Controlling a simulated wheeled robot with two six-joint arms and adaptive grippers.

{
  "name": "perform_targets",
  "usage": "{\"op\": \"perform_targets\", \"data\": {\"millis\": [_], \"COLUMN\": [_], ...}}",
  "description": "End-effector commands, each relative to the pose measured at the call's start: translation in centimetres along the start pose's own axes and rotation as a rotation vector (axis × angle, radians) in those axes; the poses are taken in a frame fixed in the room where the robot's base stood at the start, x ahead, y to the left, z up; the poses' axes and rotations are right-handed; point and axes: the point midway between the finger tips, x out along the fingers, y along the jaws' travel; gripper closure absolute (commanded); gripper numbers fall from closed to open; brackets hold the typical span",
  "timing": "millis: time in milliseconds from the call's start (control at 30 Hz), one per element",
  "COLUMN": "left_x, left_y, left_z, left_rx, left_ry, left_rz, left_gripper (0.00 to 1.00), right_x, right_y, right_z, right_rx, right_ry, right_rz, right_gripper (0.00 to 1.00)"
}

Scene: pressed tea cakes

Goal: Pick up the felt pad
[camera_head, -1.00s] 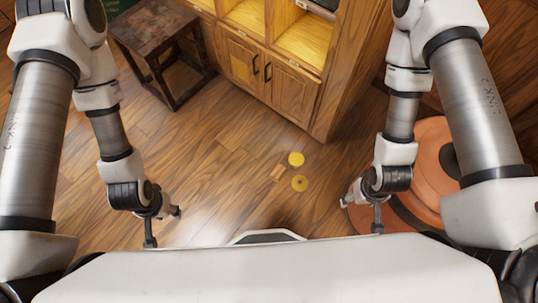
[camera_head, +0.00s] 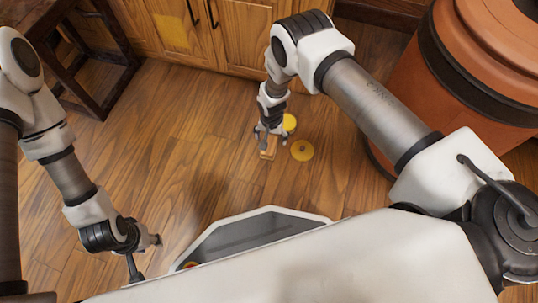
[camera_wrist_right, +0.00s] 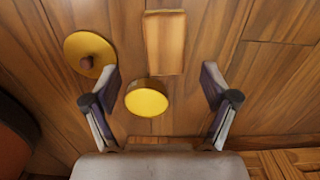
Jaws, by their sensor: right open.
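Three small things lie on the wood floor: a thick plain yellow disc (camera_head: 290,121), a thin yellow disc with a brown knob (camera_head: 302,150), and a tan rectangular piece (camera_head: 267,154). I cannot tell for sure which is the felt pad. My right gripper (camera_head: 269,133) is open and points down over this group. In the right wrist view, the plain disc (camera_wrist_right: 147,102) shows between the open fingers (camera_wrist_right: 160,78), the tan piece (camera_wrist_right: 165,42) lies beyond, and the knobbed disc (camera_wrist_right: 88,50) is outside the left finger. My left gripper (camera_head: 146,254) is open and empty, far left.
A large terracotta pot (camera_head: 470,75) with dark bands stands at the right. A wooden cabinet (camera_head: 235,35) with a yellow square on its door is at the back. A dark stool (camera_head: 85,60) stands back left. The floor (camera_head: 190,140) left of the group is clear.

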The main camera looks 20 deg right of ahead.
Motion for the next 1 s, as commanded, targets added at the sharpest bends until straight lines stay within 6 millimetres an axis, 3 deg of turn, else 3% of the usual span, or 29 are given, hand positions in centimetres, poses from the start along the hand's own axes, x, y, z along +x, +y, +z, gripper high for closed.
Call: {"op": "perform_targets", "data": {"millis": [400,667,700,867,967,1000], "left_x": [4.7,4.6,4.6,4.6,4.6,4.6], "left_y": [-0.1,-0.1,-0.1,-0.1,-0.1,-0.1], "left_z": [-0.1,-0.2,-0.2,-0.2,-0.2,-0.2], "left_rx": [-0.006,-0.007,-0.007,-0.007,-0.007,-0.007], "left_ry": [0.003,0.005,0.005,0.005,0.005,0.005], "left_rz": [-0.001,-0.001,-0.001,-0.001,-0.001,-0.001], "left_gripper": [0.6,0.6,0.6,0.6,0.6,0.6], "right_x": [6.7,7.0,7.0,7.0,7.0,7.0], "right_y": [-0.8,-0.8,-0.8,-0.8,-0.8,-0.8], "right_z": [0.0,-0.1,-0.1,-0.1,0.0,-0.1], "right_rx": [-0.001,-0.001,-0.001,-0.001,-0.001,-0.001], "right_ry": [-0.001,0.001,0.001,0.0,0.0,0.0], "right_rz": [0.0,0.0,0.0,0.0,0.0,0.0], "right_gripper": [0.15,0.15,0.22,0.78,0.8,0.85]}}
